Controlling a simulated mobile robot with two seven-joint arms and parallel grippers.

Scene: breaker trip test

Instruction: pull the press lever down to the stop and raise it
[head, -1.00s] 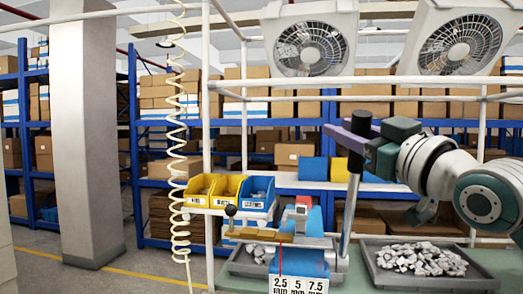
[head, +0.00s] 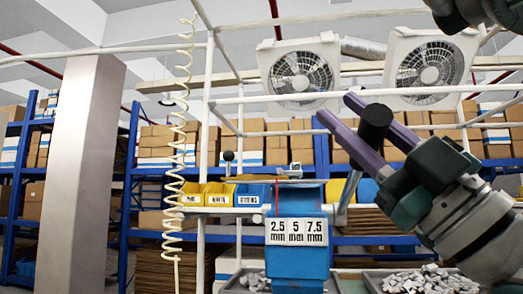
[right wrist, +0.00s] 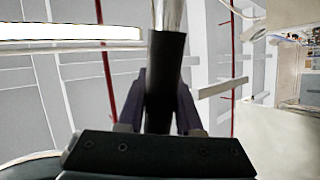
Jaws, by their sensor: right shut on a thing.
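The press (head: 296,255) is a blue block with a white scale marked 2.5, 5 and 7.5 mm. A thin red pointer (head: 277,196) stands above the 2.5 mm label. The press lever has a bright metal rod (head: 350,190) on the press's right side and a thick black handle (head: 376,124). My right gripper (head: 370,118) has purple fingers on both sides of the handle and is shut on it. In the right wrist view the black handle (right wrist: 165,75) sits between the fingers, with the metal rod beyond. The rod leans toward me.
Yellow and blue labelled bins (head: 215,193) stand behind the press, at left. A tray of grey metal pieces (head: 425,282) is at lower right. A coiled cream hose (head: 180,120) hangs at left. Two fans (head: 300,72) and pale frame bars are above.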

